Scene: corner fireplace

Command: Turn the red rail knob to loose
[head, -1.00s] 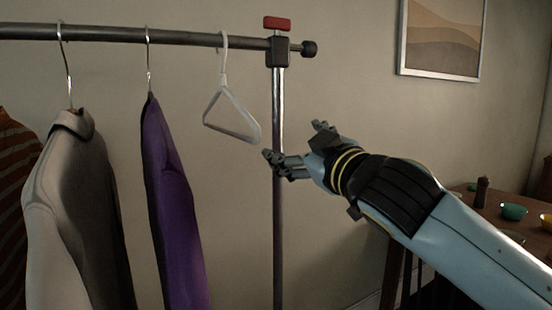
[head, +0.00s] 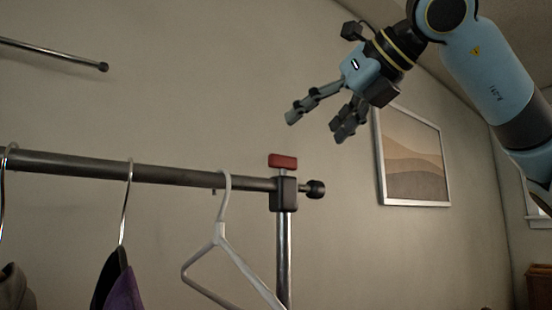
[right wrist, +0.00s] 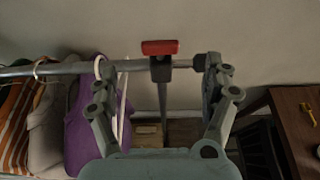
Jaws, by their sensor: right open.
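The red rail knob (head: 283,161) is a flat bar on top of the dark clamp (head: 284,193) where the rail meets the upright post. In the head view it lies crosswise, roughly in line with the rail. My right gripper (head: 318,131) is open and empty, up and to the right of the knob, with its fingers pointing down. In the right wrist view the knob (right wrist: 160,47) shows beyond the open fingers, between them and apart from both. My left gripper is in no view.
The metal rail (head: 70,164) carries a white hanger (head: 218,236) close beside the clamp and a purple garment (head: 121,289). A second rail (head: 50,54) is on the wall. A framed picture (head: 414,160) hangs behind my right arm. A wooden table (right wrist: 292,118) stands at right.

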